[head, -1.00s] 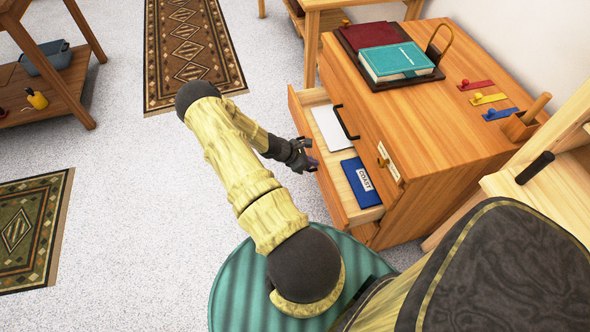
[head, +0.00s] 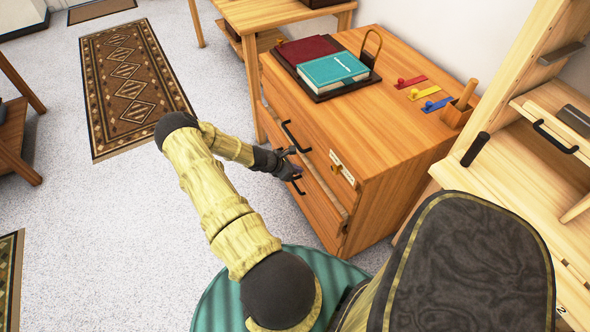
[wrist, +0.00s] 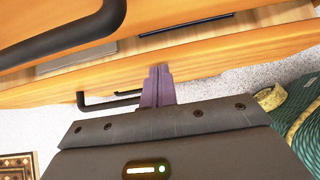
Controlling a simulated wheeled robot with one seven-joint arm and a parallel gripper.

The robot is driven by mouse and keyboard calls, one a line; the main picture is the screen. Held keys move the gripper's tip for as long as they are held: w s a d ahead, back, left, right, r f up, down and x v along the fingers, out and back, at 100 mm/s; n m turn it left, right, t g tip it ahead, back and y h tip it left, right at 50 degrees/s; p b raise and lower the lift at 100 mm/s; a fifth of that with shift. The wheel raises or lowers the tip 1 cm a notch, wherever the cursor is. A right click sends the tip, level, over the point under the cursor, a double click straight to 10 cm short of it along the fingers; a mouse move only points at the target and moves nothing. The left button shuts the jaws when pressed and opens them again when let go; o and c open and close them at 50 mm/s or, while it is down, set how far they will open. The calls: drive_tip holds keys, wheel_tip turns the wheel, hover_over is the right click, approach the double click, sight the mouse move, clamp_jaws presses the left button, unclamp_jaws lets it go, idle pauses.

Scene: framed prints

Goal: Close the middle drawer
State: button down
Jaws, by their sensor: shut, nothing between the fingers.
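The wooden cabinet (head: 400,190) stands right of my arm. Its pulled-out drawer (head: 325,212) sits below the drawer with the upper black handle (head: 295,137). It is only slightly out. In the wrist view a narrow gap above the drawer front (wrist: 215,57) shows a grey sheet and a dark blue edge inside. My gripper (head: 296,172) is shut and empty, at the drawer front near a lower black handle. In the wrist view its purple fingertips (wrist: 159,70) reach the drawer front; I cannot tell if they touch.
Books (head: 333,70) on a dark tray and coloured sliders (head: 422,92) lie on the cabinet top. A pale wooden shelf unit (head: 500,140) stands close on the right. Open floor (head: 110,200) and a patterned rug (head: 130,85) lie to the left.

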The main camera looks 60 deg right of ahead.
drive_tip(key=w+a+f+p+v, duration=0.1)
drive_tip(key=f+p+v, duration=0.1)
drive_tip(key=v, duration=1.1)
drive_tip(key=shift+a, duration=0.35)
